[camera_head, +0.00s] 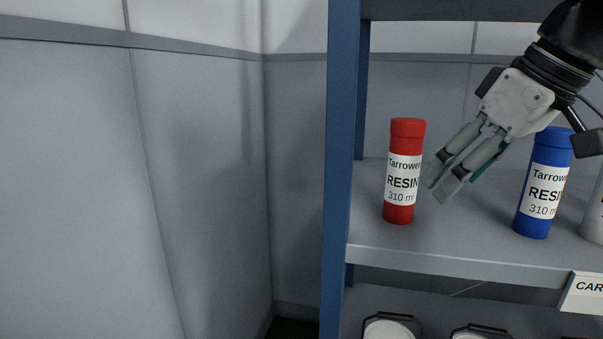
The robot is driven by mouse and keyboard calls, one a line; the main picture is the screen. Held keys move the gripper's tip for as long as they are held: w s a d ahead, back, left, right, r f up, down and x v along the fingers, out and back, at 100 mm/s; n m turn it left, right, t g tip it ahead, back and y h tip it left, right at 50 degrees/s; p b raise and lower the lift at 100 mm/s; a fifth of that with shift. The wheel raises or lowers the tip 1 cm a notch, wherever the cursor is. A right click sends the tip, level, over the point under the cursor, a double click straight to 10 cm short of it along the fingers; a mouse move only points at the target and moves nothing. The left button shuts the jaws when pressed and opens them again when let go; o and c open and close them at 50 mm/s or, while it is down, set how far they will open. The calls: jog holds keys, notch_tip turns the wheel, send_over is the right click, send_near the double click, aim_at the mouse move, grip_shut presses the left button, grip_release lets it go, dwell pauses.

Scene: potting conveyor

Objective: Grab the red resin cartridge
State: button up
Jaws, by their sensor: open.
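The red resin cartridge (400,212) stands upright near the left end of the grey shelf (450,238). It has a white label reading "RESIN 310 ml". My gripper (437,187) comes in from the upper right, with its fingers pointing down and left. The fingertips are just right of the red cartridge in the picture, at about the height of its label. The fingers are open and hold nothing. The cartridge is not between them. From this one view I cannot tell the exact gap in depth.
A blue resin cartridge (544,185) stands to the right, with part of a white cartridge (595,215) beside it. A blue rack post (342,180) rises left of the red cartridge. A label holder (585,292) hangs on the shelf's front edge. White-lidded containers (388,330) sit below.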

aim_at(404, 161)
jog(key=w, duration=0.1)
jog(key=w+a, duration=0.1)
jog(key=w, duration=0.1)
jog(key=w+a, duration=0.1)
jog(key=shift+w+a+b, duration=0.15)
jog(key=shift+w+b, duration=0.15)
jog(key=w, duration=0.1)
jog(key=w+a, duration=0.1)
jog(key=w+a+b, duration=0.1)
jog(key=shift+w+f, duration=0.35)
jog(key=shift+f, duration=0.05)
jog(key=shift+w+f, duration=0.1)
jog(key=shift+f, duration=0.05)
grip_shut()
